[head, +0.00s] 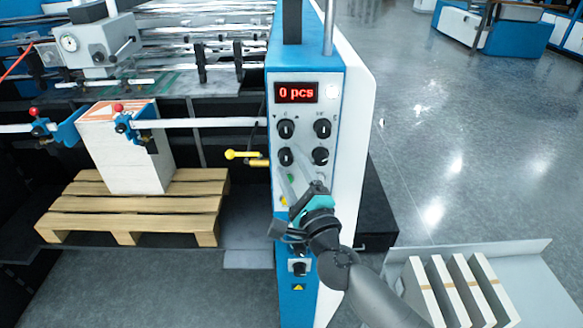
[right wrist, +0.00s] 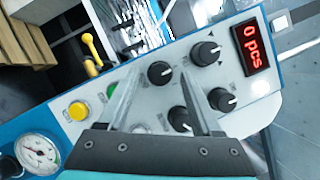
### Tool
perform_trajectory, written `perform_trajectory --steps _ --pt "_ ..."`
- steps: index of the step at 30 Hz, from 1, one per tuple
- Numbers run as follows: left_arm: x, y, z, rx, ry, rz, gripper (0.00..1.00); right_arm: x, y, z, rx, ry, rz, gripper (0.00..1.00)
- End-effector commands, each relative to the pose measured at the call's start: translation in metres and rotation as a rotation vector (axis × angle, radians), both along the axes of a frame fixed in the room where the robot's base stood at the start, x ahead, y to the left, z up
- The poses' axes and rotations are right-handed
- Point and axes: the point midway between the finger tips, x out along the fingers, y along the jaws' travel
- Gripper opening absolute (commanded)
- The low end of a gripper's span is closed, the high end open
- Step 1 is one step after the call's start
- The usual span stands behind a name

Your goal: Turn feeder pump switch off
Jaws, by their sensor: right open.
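The blue and white control panel (head: 297,190) carries several black rotary knobs, one of which may be the feeder pump switch; the labels are too small to read. The lower-left knob (head: 285,157) also shows in the right wrist view (right wrist: 160,73), between my fingertips in the picture. The upper-left knob (right wrist: 205,53) and upper-right knob (right wrist: 222,100) are beyond the fingers. My right gripper (head: 301,177) is open and empty in front of the panel, below the knobs; contact cannot be told. My left gripper is not in view.
A red display (head: 296,93) reads "0 pcs". A yellow lever (head: 247,156) sticks out left of the panel. A yellow button (right wrist: 78,110) and a gauge (right wrist: 37,152) sit lower down. A pallet (head: 130,206) with a paper stack stands left; open floor (head: 440,130) lies right.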

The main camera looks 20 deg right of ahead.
Motion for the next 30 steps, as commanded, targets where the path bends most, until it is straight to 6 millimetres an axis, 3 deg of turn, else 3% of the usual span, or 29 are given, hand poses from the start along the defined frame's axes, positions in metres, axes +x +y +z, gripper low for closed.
perform_trajectory --steps 8,30 --pt "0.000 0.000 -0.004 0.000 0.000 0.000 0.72 -0.016 -0.001 -0.005 0.000 0.002 0.001 0.66" --pt "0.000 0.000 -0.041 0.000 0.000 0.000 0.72 -0.131 -0.009 -0.028 -0.001 0.002 0.000 0.66"
